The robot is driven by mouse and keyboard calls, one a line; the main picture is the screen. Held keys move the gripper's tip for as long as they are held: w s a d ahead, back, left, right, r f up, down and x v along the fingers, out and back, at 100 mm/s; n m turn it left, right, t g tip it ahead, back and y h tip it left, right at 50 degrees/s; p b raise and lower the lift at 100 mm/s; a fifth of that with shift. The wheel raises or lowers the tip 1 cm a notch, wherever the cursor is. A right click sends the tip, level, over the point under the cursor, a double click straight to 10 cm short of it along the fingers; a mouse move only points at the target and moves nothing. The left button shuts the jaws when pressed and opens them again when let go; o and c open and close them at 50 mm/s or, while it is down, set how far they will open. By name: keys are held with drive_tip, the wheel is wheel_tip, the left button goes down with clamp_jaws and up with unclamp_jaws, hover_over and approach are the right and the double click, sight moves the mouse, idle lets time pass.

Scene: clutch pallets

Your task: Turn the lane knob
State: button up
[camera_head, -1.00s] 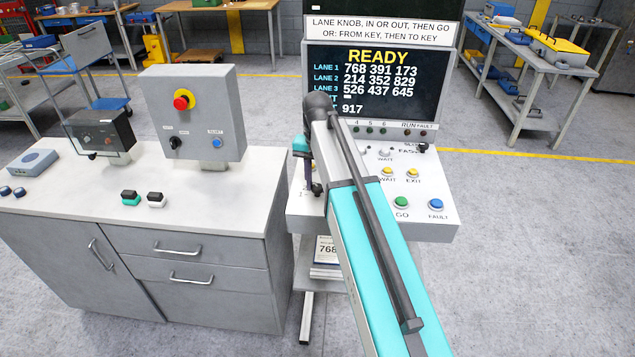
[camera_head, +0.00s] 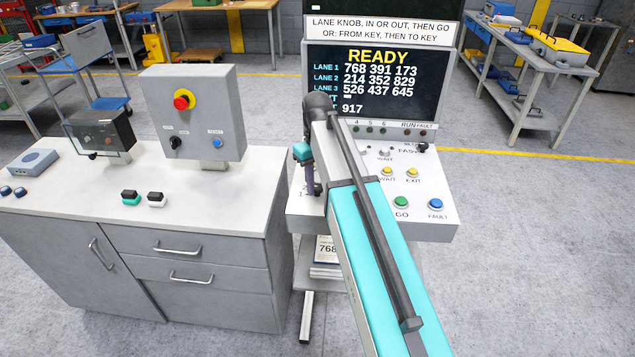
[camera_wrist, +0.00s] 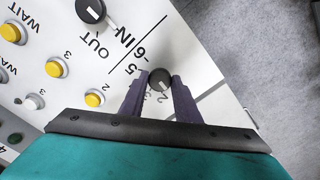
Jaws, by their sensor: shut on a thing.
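In the wrist view, the lane knob (camera_wrist: 160,79) is a small dark round knob with a pale pointer mark, set in a white panel and ringed by printed numbers such as 5, 6 and 2. My gripper (camera_wrist: 160,86) is shut on it, with one dark finger at each side. In the head view, my gripper (camera_head: 316,188) reaches down to the left part of the console's sloping panel (camera_head: 345,225). The screen (camera_head: 378,84) reads READY above three lanes of numbers.
A second dark knob (camera_wrist: 90,10), marked OUT and IN, sits close by. Yellow buttons (camera_wrist: 54,68) lie to the left in the wrist view. Green (camera_head: 401,202) and blue (camera_head: 436,204) buttons are at the panel's right. A grey cabinet (camera_head: 140,250) stands left of the console.

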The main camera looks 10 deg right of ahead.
sight(317, 187)
drive_tip(key=shift+n, duration=0.5)
drive_tip(key=o, duration=1)
drive_tip(key=shift+o, duration=0.2)
drive_tip(key=shift+r, duration=0.1)
wheel_tip(317, 187, up, 14)
drive_tip(key=b, duration=0.3)
drive_tip(key=shift+b, duration=0.4)
